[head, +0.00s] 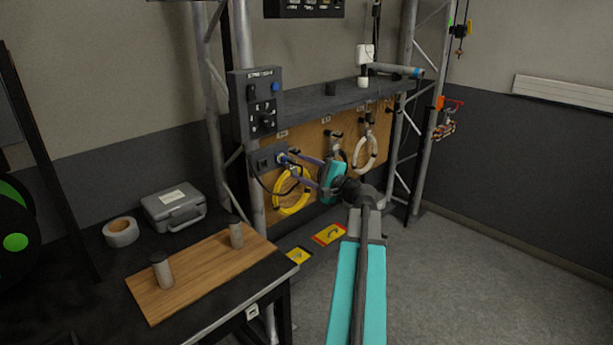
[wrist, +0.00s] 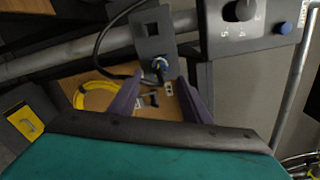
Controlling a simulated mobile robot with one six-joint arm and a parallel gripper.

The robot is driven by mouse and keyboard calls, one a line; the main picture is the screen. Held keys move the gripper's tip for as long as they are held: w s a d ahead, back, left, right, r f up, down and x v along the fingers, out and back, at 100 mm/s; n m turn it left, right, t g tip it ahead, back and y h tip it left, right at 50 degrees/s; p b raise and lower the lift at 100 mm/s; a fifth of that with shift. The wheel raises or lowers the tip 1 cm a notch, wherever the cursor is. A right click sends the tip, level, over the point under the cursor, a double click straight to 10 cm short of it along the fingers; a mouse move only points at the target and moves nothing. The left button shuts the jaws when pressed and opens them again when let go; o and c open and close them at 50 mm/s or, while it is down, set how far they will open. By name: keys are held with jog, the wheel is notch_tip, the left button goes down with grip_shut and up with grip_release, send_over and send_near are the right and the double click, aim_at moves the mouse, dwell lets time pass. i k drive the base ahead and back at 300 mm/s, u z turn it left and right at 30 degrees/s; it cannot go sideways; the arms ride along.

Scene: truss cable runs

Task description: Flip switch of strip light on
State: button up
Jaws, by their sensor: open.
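A grey control panel (head: 256,103) with a small unreadable heading, dark knobs and a blue button (head: 275,87) is fixed to the truss. Its lower part shows in the wrist view, with a knob (wrist: 240,10) and a blue button (wrist: 283,28). Below it is a small grey box (head: 265,160) with a square dark face and a blue-ringed fitting (wrist: 160,63). My gripper (head: 288,163) is open and empty, its purple fingers pointing at this fitting. In the wrist view the fingertips (wrist: 158,78) lie either side of the fitting; contact cannot be told. I cannot tell which control is the strip light's switch.
A yellow cable coil (head: 291,208) and a white coil (head: 373,152) hang on the wooden board. A dark cable loops near the small box. A shelf (head: 310,105) runs above, carrying a grey tube (head: 395,70). A bench with a wooden board (head: 200,285) stands left.

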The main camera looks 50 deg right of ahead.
aim_at(251, 87)
jog(key=k, duration=1)
